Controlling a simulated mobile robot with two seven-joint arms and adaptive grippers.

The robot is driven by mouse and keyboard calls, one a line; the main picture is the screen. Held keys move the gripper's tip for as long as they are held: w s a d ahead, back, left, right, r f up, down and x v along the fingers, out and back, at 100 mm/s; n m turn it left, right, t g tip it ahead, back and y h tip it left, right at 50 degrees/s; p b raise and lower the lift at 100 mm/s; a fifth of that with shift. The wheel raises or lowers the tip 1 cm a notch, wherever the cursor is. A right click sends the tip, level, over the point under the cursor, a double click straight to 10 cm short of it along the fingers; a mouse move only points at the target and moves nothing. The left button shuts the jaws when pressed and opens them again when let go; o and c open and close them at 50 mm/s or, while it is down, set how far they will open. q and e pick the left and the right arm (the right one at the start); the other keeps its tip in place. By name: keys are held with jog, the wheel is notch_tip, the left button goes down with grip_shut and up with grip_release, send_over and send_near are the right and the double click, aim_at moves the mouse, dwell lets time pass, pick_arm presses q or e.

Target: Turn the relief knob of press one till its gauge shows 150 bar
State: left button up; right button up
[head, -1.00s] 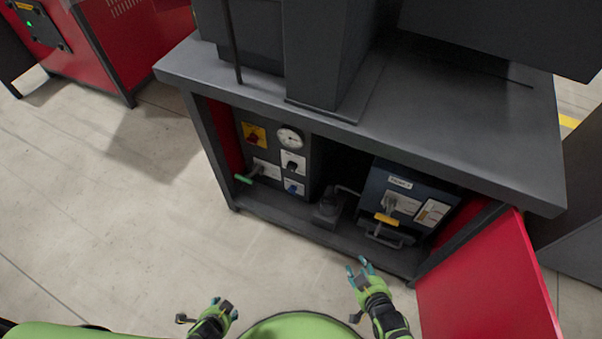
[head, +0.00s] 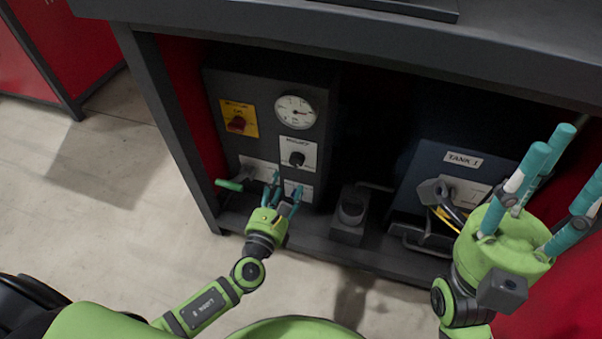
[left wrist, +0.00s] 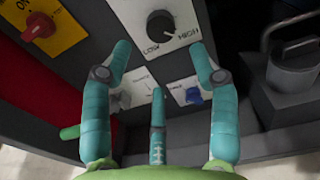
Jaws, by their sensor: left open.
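The black relief knob (head: 297,159) sits on a white plate on the dark control panel, under the round white gauge (head: 295,112). The gauge's figures are too small to read. In the left wrist view the knob (left wrist: 159,22) shows LOW and HIGH marks and a white pointer line toward HIGH. My left gripper (head: 285,186) is open and empty, just below the knob and apart from it, its fingers pointing at the panel. My right gripper (head: 560,175) is at the right, close to the camera, its fingers apart and pointing up, with nothing in them.
A red switch (head: 237,123) on a yellow plate is left of the gauge. A green-handled lever (head: 230,185) and a blue knob (left wrist: 193,95) are low on the panel. The tank box (head: 430,165) stands right. The bench top (head: 350,40) overhangs the panel.

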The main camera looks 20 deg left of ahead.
aim_at(295, 163)
pick_arm(q)
jog(key=w, duration=0.5)
jog(key=w+b, duration=0.1)
jog(key=w, duration=0.1)
jog(key=shift+w+d+r, duration=0.2)
jog(key=shift+d, duration=0.1)
jog(key=c, duration=1.1)
